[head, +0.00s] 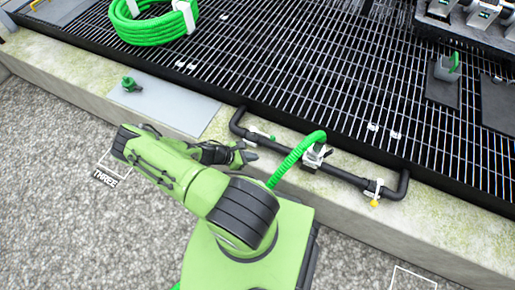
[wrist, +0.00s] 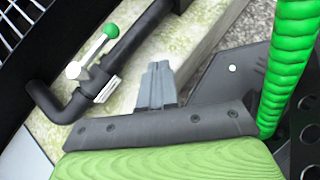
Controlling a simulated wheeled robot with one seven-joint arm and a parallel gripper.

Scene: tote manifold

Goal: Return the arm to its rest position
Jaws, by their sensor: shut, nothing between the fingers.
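My green arm reaches across the lower middle of the head view. My gripper (head: 245,156) is beside the left end of the black pipe manifold (head: 345,175), near the concrete ledge. In the wrist view the grey fingers (wrist: 157,82) are together with nothing between them. The manifold also shows in the wrist view (wrist: 125,55), left of the fingers and apart from them. A valve with a green-tipped handle (wrist: 100,48) sits on it there. A green hose (head: 296,157) runs from the manifold's middle fitting (head: 316,155) down behind my arm, where its lower part is hidden.
A coiled green hose (head: 150,30) lies on the dark grating (head: 290,60). A green fitting (head: 130,84) stands on a grey plate (head: 165,103) on the ledge. Open gravel (head: 60,210) lies left of my arm.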

